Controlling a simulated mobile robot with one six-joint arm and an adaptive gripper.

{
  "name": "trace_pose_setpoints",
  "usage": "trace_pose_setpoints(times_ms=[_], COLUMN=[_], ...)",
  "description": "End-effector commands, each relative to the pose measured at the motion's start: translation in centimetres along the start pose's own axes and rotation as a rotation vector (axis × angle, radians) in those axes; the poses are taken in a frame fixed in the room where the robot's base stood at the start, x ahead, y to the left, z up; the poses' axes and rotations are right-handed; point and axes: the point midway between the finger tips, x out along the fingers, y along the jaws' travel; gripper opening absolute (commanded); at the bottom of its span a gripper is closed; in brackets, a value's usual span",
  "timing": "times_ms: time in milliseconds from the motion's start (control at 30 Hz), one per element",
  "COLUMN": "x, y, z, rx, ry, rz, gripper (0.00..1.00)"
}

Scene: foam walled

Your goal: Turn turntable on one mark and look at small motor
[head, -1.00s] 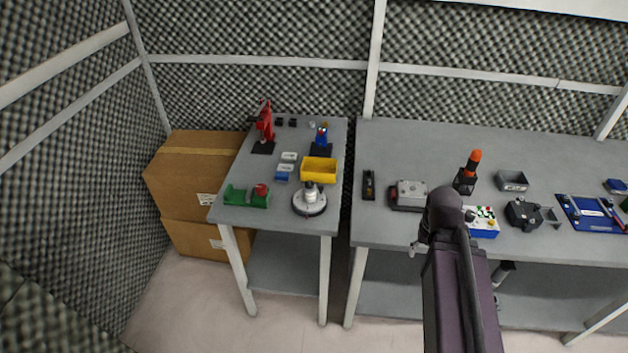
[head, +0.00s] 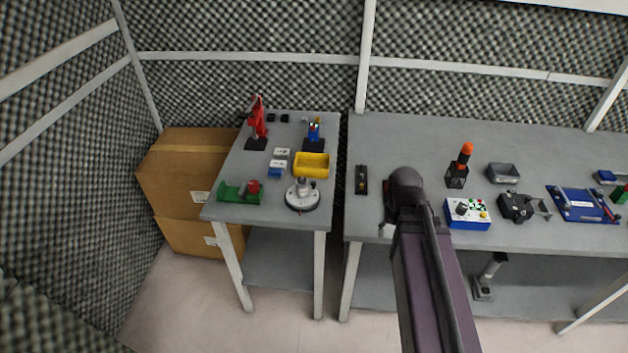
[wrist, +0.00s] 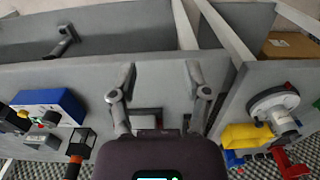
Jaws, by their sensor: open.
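The turntable (head: 302,204) is a round, pale disc on a dark base near the front right corner of the left table. A small grey upright part (head: 302,186) stands on it; I cannot tell for sure that it is the small motor. In the wrist view the turntable (wrist: 262,104) is at the right, with a grey part on it. The disc's marks are too small to read. My gripper (wrist: 160,96) is open and empty, over the right table and apart from the turntable. In the head view, my arm mostly hides it.
A yellow bin (head: 311,165) stands just behind the turntable, and a green fixture (head: 240,193) is to its left. A narrow gap separates the two tables. A black strip (head: 361,180) and a blue control box (head: 467,213) are on the right table (head: 420,135).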

Motion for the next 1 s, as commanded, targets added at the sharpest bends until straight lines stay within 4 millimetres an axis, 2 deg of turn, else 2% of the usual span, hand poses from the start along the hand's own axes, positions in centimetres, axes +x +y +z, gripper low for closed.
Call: trace_pose_setpoints(times_ms=[33,167,267,500,600,800,900,1000], x=[-0.6,-1.7,-2.8,-5.6,-6.7,-7.9,-8.2,-8.3], y=[-0.7,-2.8,-5.1,-13.0,-16.4,-21.6,-23.0,-23.6], z=[-1.4,-4.7,-8.0,-16.3,-19.1,-22.5,-23.2,-23.5], rx=[0.014,0.099,0.19,0.452,0.556,0.712,0.754,0.775], ry=[0.0,0.0,0.0,0.0,0.0,0.0,0.0,0.0], rz=[0.0,0.0,-0.001,-0.001,-0.001,-0.001,-0.001,-0.001], gripper=[0.62,0.62,0.62,0.62,0.62,0.62,0.62,0.62])
